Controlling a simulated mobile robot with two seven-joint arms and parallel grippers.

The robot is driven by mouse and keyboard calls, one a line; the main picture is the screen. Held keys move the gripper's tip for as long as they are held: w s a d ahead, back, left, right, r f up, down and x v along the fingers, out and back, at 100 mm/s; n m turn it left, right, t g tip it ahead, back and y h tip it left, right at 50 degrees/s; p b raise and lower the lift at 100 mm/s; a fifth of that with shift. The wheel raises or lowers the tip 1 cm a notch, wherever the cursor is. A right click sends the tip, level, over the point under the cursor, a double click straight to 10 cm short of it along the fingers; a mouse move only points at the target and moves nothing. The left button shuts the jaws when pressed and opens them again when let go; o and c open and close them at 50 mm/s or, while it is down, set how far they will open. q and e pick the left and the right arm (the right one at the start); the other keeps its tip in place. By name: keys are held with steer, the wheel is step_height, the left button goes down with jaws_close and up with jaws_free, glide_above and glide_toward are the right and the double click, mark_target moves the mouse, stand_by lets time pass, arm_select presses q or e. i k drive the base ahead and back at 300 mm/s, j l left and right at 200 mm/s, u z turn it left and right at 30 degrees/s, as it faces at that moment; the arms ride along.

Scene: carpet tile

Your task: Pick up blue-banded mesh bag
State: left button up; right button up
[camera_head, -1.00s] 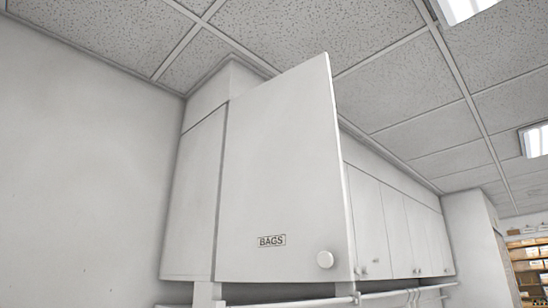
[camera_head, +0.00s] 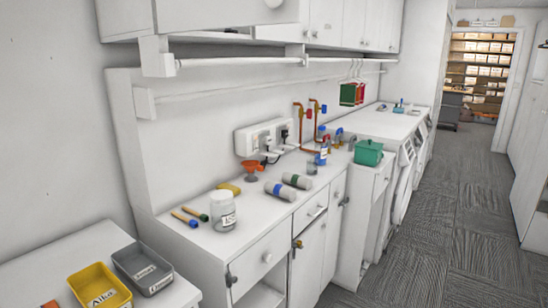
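The blue-banded mesh bag (camera_head: 281,190) looks like a pale grey roll with a blue band around it. It lies on the white counter (camera_head: 250,215) in the camera_head view, near the front edge. A similar grey roll with a green band (camera_head: 297,181) lies just behind it and to the right. Neither of my grippers is in view.
A white labelled jar (camera_head: 223,212), two brush-like tools (camera_head: 190,216) and a yellow sponge-like item (camera_head: 229,188) are left of the rolls. An orange funnel (camera_head: 253,168) stands behind. A green box (camera_head: 368,153) is farther right. Yellow (camera_head: 99,288) and grey (camera_head: 143,270) trays sit front left.

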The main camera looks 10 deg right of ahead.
mark_target(280, 191)
steer(key=u, duration=0.35)
steer(key=l+u, duration=0.15)
steer(key=u, duration=0.25)
steer(key=i+l+u, duration=0.1)
steer(key=u, duration=0.3)
steer(key=l+u, duration=0.65)
steer(key=k+l+u, duration=0.1)
steer(key=l+u, duration=0.2)
steer(key=l, duration=0.15)
steer(key=l+u, duration=0.1)
steer(key=l, duration=0.2)
steer(key=k+l+u, duration=0.1)
steer(key=l, duration=0.2)
steer(key=k+l+u, duration=0.15)
steer(key=l, duration=0.15)
steer(key=k+l, duration=0.1)
steer(key=l, duration=0.2)
steer(key=k+l, duration=0.1)
steer(key=l, duration=0.2)
steer(key=k+l+u, duration=0.1)
steer(key=l, duration=0.2)
